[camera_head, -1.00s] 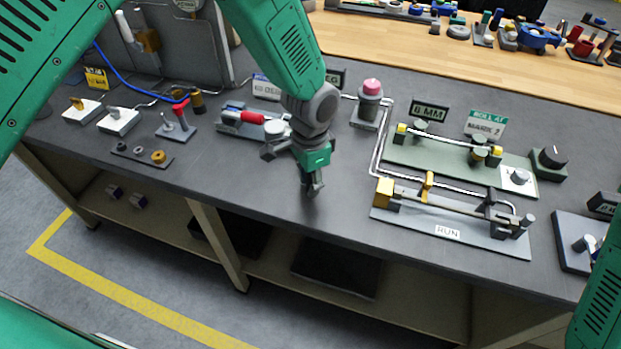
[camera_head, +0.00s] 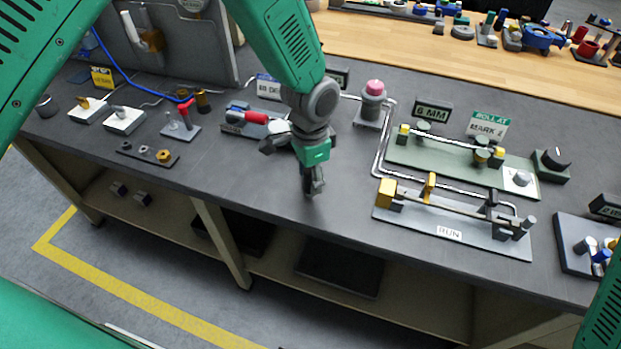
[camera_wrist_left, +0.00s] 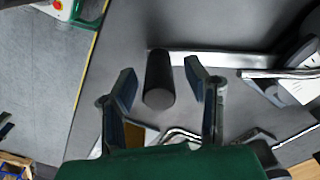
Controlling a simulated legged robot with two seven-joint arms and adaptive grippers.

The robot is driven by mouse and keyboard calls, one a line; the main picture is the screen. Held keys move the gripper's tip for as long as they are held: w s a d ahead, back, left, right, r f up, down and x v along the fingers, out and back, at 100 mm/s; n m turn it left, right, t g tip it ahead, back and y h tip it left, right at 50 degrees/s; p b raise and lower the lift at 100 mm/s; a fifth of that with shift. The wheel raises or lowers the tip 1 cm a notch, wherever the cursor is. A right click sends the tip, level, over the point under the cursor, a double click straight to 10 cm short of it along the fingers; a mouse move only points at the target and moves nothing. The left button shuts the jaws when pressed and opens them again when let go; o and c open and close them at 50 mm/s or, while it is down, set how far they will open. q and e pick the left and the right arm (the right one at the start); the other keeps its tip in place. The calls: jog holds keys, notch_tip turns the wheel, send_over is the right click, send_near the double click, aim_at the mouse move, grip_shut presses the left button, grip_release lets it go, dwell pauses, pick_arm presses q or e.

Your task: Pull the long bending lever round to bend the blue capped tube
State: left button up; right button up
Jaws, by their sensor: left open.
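The tube bender (camera_head: 234,128) sits on the bench behind my left gripper. It has a red grip (camera_head: 255,118), and a small blue piece, perhaps the tube's cap (camera_head: 237,105), shows beside it. My left gripper (camera_head: 313,188) points down near the bench's front edge, right of the bender. In the left wrist view, the gripper (camera_wrist_left: 165,88) is open. A dark cylindrical handle (camera_wrist_left: 160,82) stands between its fingers, with a gap on each side. A long grey lever bar (camera_wrist_left: 225,59) runs right from the handle. My arm hides the lever in the head view. My right gripper is out of view.
Right of my left gripper is a RUN fixture (camera_head: 450,248) with a yellow block, and a green plate (camera_head: 410,158) behind it. A pink-topped post (camera_head: 372,100) stands behind the gripper. Left are a red-handled clamp (camera_head: 183,125) and a rack of nuts (camera_head: 148,155).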

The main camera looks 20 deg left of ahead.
pick_arm(q)
jog(key=r, duration=0.9)
jog(key=shift+a+r, duration=0.35)
jog(key=shift+d+r, duration=0.1)
jog(key=shift+r, duration=0.35)
